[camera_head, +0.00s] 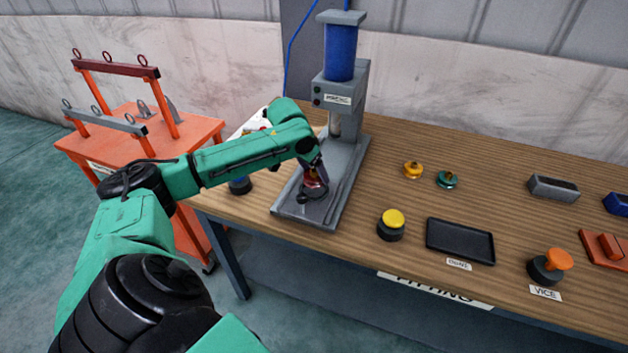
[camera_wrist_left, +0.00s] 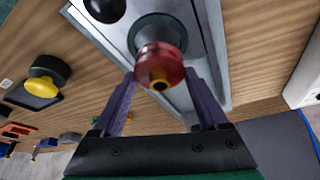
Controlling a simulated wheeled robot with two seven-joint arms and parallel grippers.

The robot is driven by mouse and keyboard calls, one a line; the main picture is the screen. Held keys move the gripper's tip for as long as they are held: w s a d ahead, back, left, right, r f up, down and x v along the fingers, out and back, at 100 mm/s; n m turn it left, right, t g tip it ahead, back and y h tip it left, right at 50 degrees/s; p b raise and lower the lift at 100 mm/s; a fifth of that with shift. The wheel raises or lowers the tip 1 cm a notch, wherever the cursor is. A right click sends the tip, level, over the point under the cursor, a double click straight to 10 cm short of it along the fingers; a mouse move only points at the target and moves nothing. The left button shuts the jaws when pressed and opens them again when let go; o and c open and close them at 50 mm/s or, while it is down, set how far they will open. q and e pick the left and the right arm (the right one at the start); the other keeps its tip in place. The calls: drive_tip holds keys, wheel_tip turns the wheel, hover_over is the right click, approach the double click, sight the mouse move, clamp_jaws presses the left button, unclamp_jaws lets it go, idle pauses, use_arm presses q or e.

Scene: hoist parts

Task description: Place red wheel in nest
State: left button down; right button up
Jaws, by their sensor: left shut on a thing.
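The red wheel (camera_wrist_left: 162,62) is between the two purple-grey fingers of my left gripper (camera_wrist_left: 160,88), which is shut on it. A brass-coloured hub shows at its middle. In the head view the wheel (camera_head: 314,182) is partly hidden by my left gripper (camera_head: 315,176), over the grey base plate of the press (camera_head: 338,150). In the left wrist view a dark grey-green round seat (camera_wrist_left: 155,28), seemingly the nest, shows directly behind the wheel. I cannot tell whether wheel and seat touch. My right gripper is not in view.
A yellow wheel (camera_head: 413,170) and a teal wheel (camera_head: 447,180) lie on the wooden bench right of the press. A yellow-topped button (camera_head: 391,222), a black tray (camera_head: 430,234) and an orange-topped button (camera_head: 550,265) stand nearer the front edge. An orange rack (camera_head: 140,125) stands left.

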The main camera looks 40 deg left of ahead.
sight(312, 177)
use_arm(q)
wheel_tip(312, 177, down, 4)
drive_tip(key=shift+r, duration=0.2)
unclamp_jaws()
drive_tip(key=shift+s, duration=0.1)
drive_tip(key=shift+r, duration=0.1)
drive_tip(key=v, duration=1.2)
drive_tip(key=shift+b, duration=0.45)
drive_tip(key=shift+d, duration=0.1)
